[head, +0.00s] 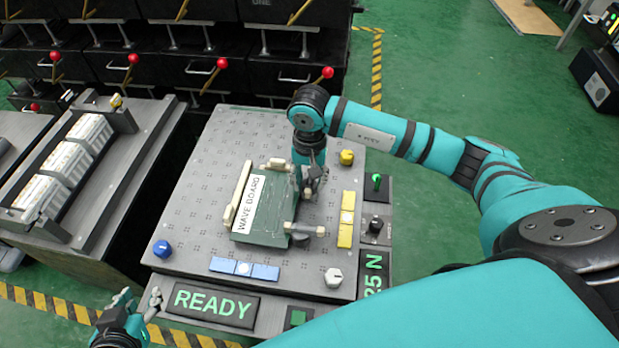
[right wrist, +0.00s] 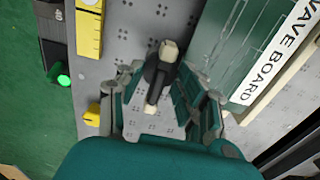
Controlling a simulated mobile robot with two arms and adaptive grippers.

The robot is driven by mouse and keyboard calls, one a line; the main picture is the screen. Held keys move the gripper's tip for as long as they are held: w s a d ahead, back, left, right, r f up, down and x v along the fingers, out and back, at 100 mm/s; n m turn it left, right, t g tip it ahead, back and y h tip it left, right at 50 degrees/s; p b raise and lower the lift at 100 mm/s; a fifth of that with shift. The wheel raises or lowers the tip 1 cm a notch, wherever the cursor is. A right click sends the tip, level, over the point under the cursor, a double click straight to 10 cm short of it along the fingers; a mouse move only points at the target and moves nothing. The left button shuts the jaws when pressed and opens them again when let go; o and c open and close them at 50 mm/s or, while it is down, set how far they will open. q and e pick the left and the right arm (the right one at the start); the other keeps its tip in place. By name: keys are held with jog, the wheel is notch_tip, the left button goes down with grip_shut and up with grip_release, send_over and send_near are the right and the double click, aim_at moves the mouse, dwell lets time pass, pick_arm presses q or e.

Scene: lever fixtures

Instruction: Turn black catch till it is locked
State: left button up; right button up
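The black catch (right wrist: 156,80), with pale ends, stands on the grey perforated plate beside the green WAVE BOARD (right wrist: 238,48) in the right wrist view. My right gripper (right wrist: 158,98) is open, its fingers on either side of the catch with gaps visible. In the head view my right gripper (head: 312,180) points down at the right edge of the board (head: 262,215) and largely hides this catch. My left gripper (head: 138,303) is open and empty at the lower left, away from the board.
The plate (head: 205,170) carries a yellow knob (head: 346,157), a yellow block (head: 346,220), a blue block (head: 244,268), a blue knob (head: 162,248) and a white knob (head: 333,277). A lit READY sign (head: 213,303) is in front. Black boxes with red-knobbed levers stand behind.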

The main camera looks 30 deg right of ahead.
jog(key=shift+c, duration=0.2)
grip_shut()
jog(key=shift+m, duration=0.3)
jog(key=m, duration=0.4)
jog(key=shift+m, duration=0.3)
jog(key=m, duration=0.3)
jog(key=shift+m, duration=0.3)
jog(key=m+p, duration=0.1)
jog(key=m, duration=0.4)
jog(key=shift+r, duration=0.1)
pick_arm(q)
jog(key=s+a+f+g, duration=0.1)
jog(key=s+f+g, duration=0.1)
jog(key=s, duration=0.2)
jog(key=s+a+f+g+y+p, duration=0.1)
jog(key=s+a+g, duration=0.1)
jog(key=s+g, duration=0.1)
jog(key=shift+s+f, duration=0.4)
jog(key=shift+s, duration=0.5)
pick_arm(e)
jog(key=shift+m, duration=2.2)
